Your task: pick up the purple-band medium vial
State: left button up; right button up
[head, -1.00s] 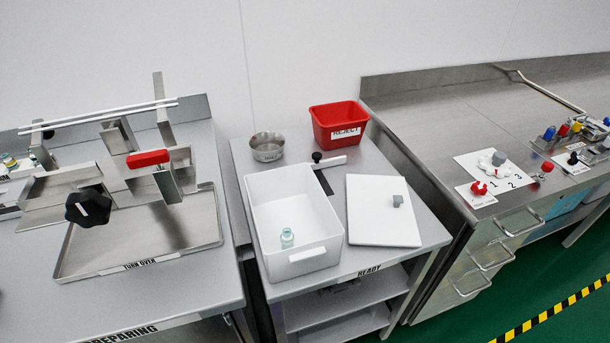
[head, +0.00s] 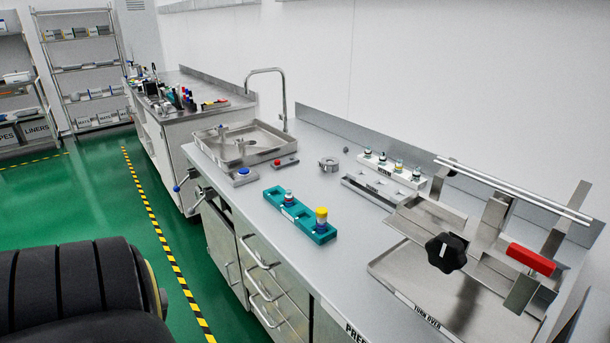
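A teal rack (head: 299,217) lies on the steel bench in the middle of the head view. A small vial with a pale and reddish top (head: 288,197) stands in it, and a yellow-capped vial (head: 321,216) with a blue-purple lower part stands toward its near end. Several small vials (head: 382,158) stand in a white rack (head: 408,178) farther back. The bands are too small for me to tell which vial is the purple-band medium one. Neither gripper is in view.
A steel sink tray (head: 242,145) with a tall tap (head: 284,98) is at the bench's far end. The turn-over fixture with a black knob (head: 446,252) and red handle (head: 530,258) fills the right. Bare bench lies around the teal rack.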

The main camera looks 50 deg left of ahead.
aim_at(322, 226)
jog(key=u, duration=1.5)
jog(key=k, duration=1.05)
jog(key=u, duration=1.3)
jog(key=i, duration=0.9)
jog(key=z, duration=0.4)
jog(key=i, duration=0.8)
jog(key=z, duration=0.8)
